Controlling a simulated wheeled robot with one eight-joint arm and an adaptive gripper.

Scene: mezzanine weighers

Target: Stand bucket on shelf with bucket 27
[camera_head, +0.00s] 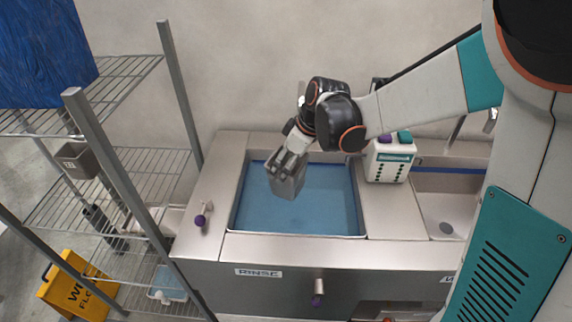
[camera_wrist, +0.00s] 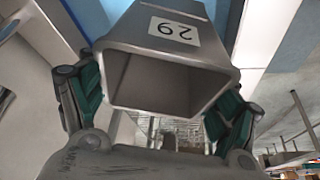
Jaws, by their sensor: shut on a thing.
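My gripper (camera_head: 285,164) is shut on a grey tapered bucket (camera_head: 288,184) and holds it over the rinse sink. In the wrist view the bucket (camera_wrist: 165,82) is between the green finger pads, open mouth toward the camera. Its white label appears to read 29. Another small grey bucket (camera_head: 76,161) with a label stands on the middle level of the wire shelf (camera_head: 165,164) at left. Its number is too small to read. The gripper and held bucket are well right of the shelf.
The sink (camera_head: 325,205) marked RINSE holds blue water. A white container with purple and teal tops (camera_head: 390,160) stands on its right rim. A shelf post (camera_head: 115,170) rises at the shelf's front. Bare wire lies right of the shelf's bucket. A yellow sign (camera_head: 68,285) is below.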

